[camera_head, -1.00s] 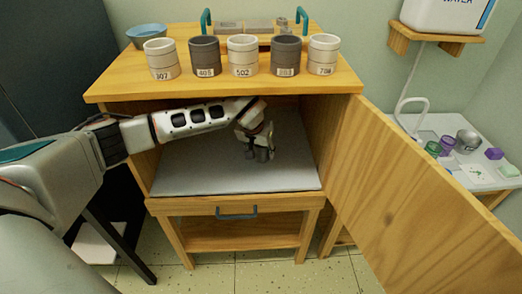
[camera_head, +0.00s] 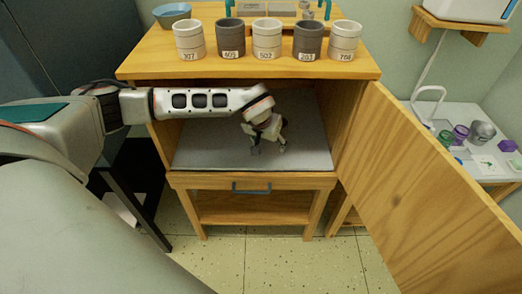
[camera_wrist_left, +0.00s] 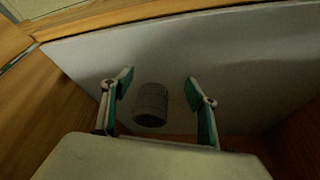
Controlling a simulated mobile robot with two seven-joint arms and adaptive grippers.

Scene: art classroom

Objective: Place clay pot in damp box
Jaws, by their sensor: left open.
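A dark grey clay pot (camera_wrist_left: 150,104) stands on the pale grey floor of the open wooden damp box, seen in the left wrist view. My left gripper (camera_head: 269,147) reaches into the box and is open. In the left wrist view its two fingers (camera_wrist_left: 159,85) are spread on either side of the pot, with visible gaps. In the head view the pot is mostly hidden or hard to tell from the gripper. The damp box (camera_head: 186,180) has its door (camera_head: 430,190) swung open to the right. My right gripper is not in view.
Several numbered grey and white pots, such as pot 502 (camera_head: 267,40), stand in a row on the box top. A blue bowl (camera_head: 172,14) is at the back left. A side table (camera_head: 490,170) with small jars stands behind the door.

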